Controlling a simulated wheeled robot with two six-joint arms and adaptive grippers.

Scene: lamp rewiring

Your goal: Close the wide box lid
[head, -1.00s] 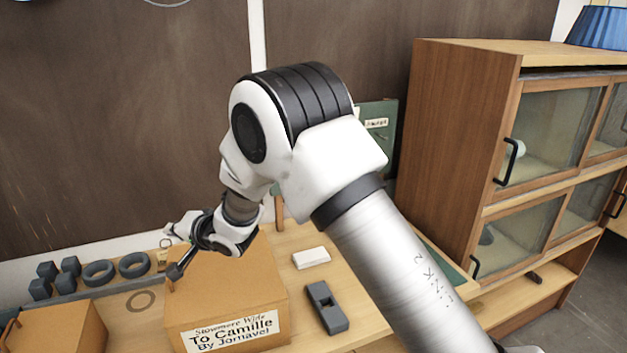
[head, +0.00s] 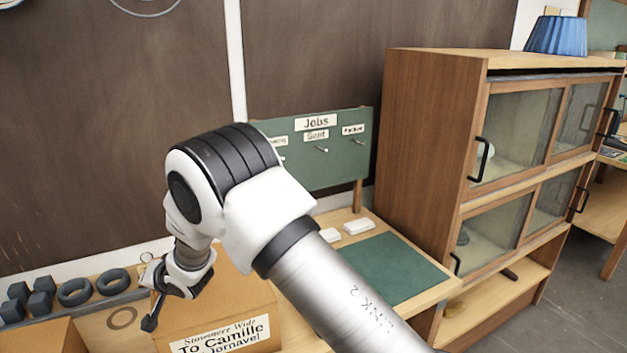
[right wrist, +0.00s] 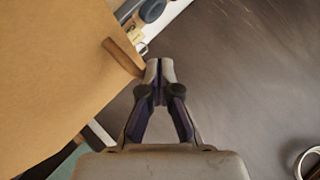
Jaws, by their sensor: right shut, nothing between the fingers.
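The wide box (head: 235,290) is orange-brown cardboard with a white "Stowmere Wide" label (head: 222,337) on its front, at the bottom of the head view. Its top looks flat, with no raised lid showing; my arm hides part of it. In the right wrist view a broad orange-brown box surface (right wrist: 55,70) fills the left side, with a brown tab (right wrist: 124,58) at its edge. My right gripper (right wrist: 160,68) is shut and empty, its tips just beside the tab; I cannot tell if they touch. It also shows at the box's left side in the head view (head: 150,322). My left gripper is out of view.
Grey rings (head: 75,291) and blocks lie left of the box, near part of another box (head: 40,338). White blocks (head: 358,226) and a green mat (head: 375,268) lie right. A Jobs board (head: 318,160) stands behind; a glass-door cabinet (head: 425,150) bounds the right.

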